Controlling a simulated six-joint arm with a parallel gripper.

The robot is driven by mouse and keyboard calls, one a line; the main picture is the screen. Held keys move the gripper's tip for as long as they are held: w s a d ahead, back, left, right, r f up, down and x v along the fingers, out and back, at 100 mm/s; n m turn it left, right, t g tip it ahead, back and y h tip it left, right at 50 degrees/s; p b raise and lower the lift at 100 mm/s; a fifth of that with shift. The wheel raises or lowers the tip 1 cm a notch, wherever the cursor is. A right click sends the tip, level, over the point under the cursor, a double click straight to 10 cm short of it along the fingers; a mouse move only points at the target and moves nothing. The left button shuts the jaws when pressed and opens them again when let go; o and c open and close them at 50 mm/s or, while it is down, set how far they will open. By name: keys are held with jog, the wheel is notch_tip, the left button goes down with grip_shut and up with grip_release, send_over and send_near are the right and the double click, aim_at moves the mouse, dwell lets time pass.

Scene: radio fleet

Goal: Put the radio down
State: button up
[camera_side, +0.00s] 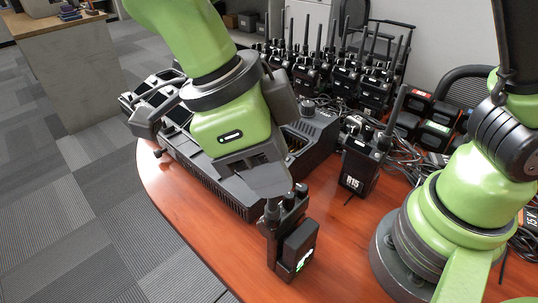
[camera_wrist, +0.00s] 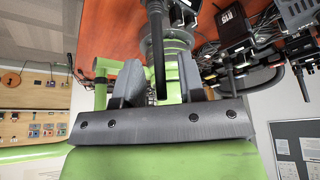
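The black radio (camera_side: 294,246), with a lit green display low on its front, is upright and slightly tilted near the front edge of the wooden table. In the side view, my gripper (camera_side: 281,190) is directly above it, against its knobs and antenna base. In the wrist view, a dark rod that looks like its antenna (camera_wrist: 158,55) runs between the two fingers of my gripper (camera_wrist: 157,75), with gaps beside it. The finger contact and the radio's underside are unclear, so I cannot tell whether it is gripped or touches the table.
A large black charger tray (camera_side: 215,178) lies behind my gripper. A radio marked R15 (camera_side: 358,172) stands right of it. Several radios with antennas (camera_side: 340,75) crowd the back among cables. Bare wood (camera_side: 340,235) lies right of the radio, before my green base.

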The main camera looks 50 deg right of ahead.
jog(key=shift+r, duration=0.1)
jog(key=v, duration=1.2)
jog(key=shift+d+r, duration=0.1)
